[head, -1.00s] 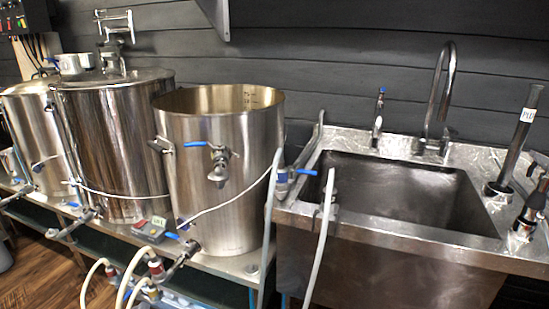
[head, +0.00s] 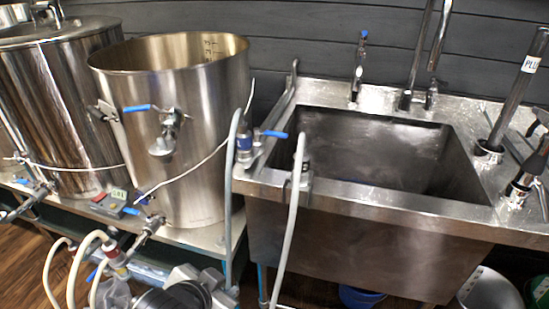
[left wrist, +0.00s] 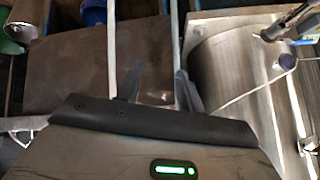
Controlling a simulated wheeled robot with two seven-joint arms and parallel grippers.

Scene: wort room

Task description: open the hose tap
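The hose tap (head: 245,146) is at the left rim of the sink, with a blue lever (head: 272,134) pointing right. A pale grey hose (head: 231,190) hangs down beside it. In the left wrist view my left gripper (left wrist: 158,82) shows two dark fingers spread apart with nothing seen between them. Hoses and the sink front lie beyond the fingers. The gripper body covers the lower part of that view, and I cannot pick out the tap there. I cannot clearly identify the left gripper in the head view. My right gripper is in neither view.
The steel sink (head: 350,200) is right of the tap. A second pale hose (head: 290,215) hangs over its front edge. An open steel kettle (head: 200,110) with its own blue-handled tap (head: 165,130) stands left. Pump hoses (head: 80,265) and a grey rounded object (head: 185,290) are low.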

